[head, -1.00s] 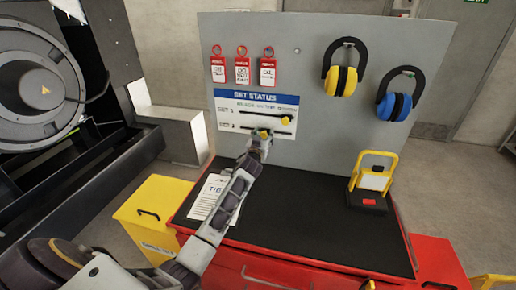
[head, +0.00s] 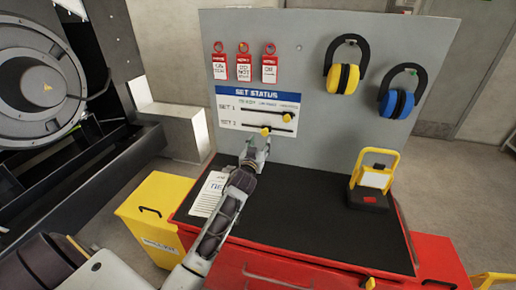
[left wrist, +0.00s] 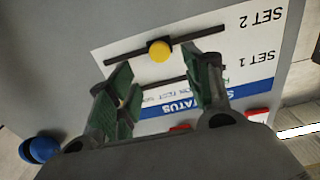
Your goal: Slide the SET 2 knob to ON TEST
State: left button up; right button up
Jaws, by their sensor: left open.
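The SET STATUS panel (head: 229,116) hangs on a grey upright board and has two dark horizontal slots. The yellow SET 2 knob (head: 265,131) is near the middle of the lower slot, below the middle one of the small column words. The yellow SET 1 knob (head: 287,115) is near the right end of the upper slot. My left gripper (head: 255,150) is open, just below the panel and apart from the SET 2 knob. In the upside-down left wrist view, the SET 2 knob (left wrist: 160,50) shows beyond the gap between the open fingers (left wrist: 165,88), with nothing gripped.
Several red tags (head: 243,65) hang above the panel. Yellow ear defenders (head: 343,77) and blue ones (head: 397,103) hang to the right. A clipboard sheet (head: 208,194) and a yellow-handled device (head: 370,200) rest on the black bench top (head: 300,215). The bench middle is clear.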

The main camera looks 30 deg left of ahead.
pick_arm(q)
jog(key=shift+v, duration=1.1)
